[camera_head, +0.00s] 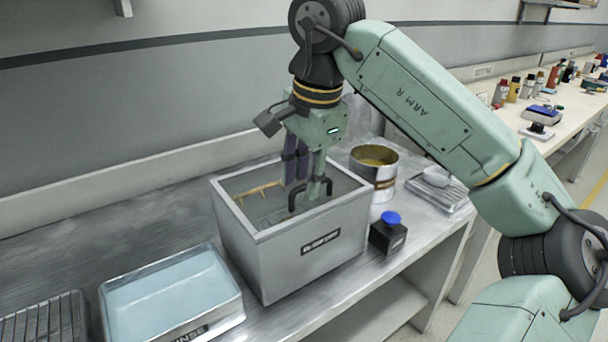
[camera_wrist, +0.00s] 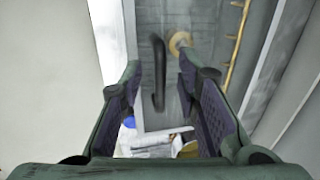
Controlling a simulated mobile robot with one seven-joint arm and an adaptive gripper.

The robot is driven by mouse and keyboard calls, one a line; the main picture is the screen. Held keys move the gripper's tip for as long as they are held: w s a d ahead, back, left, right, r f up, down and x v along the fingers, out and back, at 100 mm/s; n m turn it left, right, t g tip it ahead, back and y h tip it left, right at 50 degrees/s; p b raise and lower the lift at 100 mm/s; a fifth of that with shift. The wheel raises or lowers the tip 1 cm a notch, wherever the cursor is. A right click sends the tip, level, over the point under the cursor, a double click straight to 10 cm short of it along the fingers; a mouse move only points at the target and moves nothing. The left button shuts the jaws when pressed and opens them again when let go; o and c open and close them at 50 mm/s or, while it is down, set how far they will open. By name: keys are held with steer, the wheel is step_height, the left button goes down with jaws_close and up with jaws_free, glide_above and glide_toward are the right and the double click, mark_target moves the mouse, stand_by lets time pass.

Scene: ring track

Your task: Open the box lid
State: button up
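The grey metal box (camera_head: 306,262) stands on the bench with a label on its front. Inside its rim is a grey, seemingly see-through surface that looks like the lid (camera_head: 345,186). A black bar handle (camera_head: 311,191) is near its front edge; it also shows in the wrist view (camera_wrist: 159,75). My gripper (camera_head: 304,186) points down over the handle, fingers spread. In the wrist view, the handle lies in the gap between the fingertips (camera_wrist: 162,72). I cannot tell whether either finger touches it. The lid looks closed, though its edges are partly hidden by my gripper.
A yellow rack (camera_head: 258,191) shows within the box. A rinse tray (camera_head: 228,312) with pale blue liquid is at left, beside a wire rack (camera_head: 45,322). A metal can (camera_head: 376,168), a black block with a blue button (camera_head: 390,219) and a small tray (camera_head: 440,190) are at right.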

steer(key=shift+c, duration=0.2)
jaws_close()
stand_by(0.6)
